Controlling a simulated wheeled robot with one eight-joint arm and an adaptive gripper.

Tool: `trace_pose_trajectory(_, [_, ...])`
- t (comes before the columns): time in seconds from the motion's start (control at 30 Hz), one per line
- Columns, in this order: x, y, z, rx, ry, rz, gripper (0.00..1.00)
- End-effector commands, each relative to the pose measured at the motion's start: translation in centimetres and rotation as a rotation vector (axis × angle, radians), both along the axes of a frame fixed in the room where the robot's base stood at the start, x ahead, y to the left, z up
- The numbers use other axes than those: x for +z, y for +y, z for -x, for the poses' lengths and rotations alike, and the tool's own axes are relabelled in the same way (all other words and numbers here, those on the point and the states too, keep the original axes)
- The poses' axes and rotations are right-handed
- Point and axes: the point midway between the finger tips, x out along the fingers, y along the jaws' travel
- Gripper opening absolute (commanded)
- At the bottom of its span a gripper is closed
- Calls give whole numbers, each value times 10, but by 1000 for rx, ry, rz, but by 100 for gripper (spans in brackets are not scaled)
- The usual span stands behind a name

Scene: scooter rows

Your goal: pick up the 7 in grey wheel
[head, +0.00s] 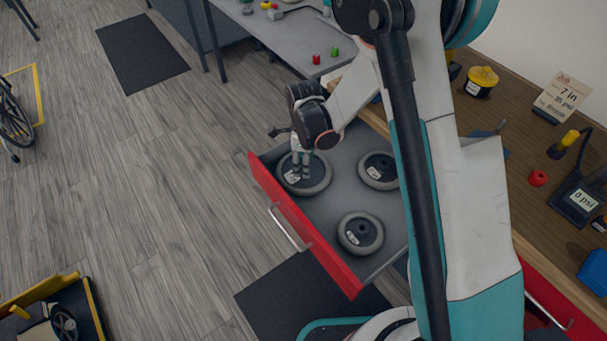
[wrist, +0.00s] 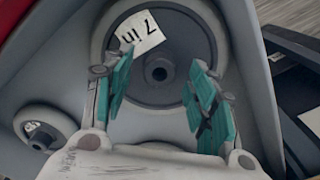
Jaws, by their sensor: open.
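The grey wheel labelled "7 in" (wrist: 180,38) lies flat in the open drawer. In the wrist view its tag is tilted on the upper left of its disc, and its hub hole shows. In the head view this wheel (head: 319,184) is at the drawer's far left corner, partly hidden by my gripper (head: 301,170). My gripper (wrist: 157,85) is open, its teal-padded fingers apart over the wheel on either side of the hub. Nothing is held. I cannot tell whether the fingertips touch the wheel.
The red-fronted drawer (head: 333,265) also holds a wheel at the right (head: 380,170) and one nearer the front (head: 360,234), both apart from it. Drawer walls stand close around the far wheel. A wooden counter (head: 510,130) is at the right.

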Motion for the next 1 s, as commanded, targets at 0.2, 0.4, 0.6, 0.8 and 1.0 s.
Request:
trace_pose_trajectory(0.2, [-6, 0, 1, 0, 0, 0, 52])
trace_pose_trajectory(0.4, [-6, 0, 0, 0, 0, 0, 21])
trace_pose_trajectory(0.6, [-6, 0, 0, 0, 0, 0, 0])
trace_pose_trajectory(0.8, [-5, 0, 0, 0, 0, 0, 0])
trace_pose_trajectory(1.0, [-2, -2, 2, 0, 0, 0, 0])
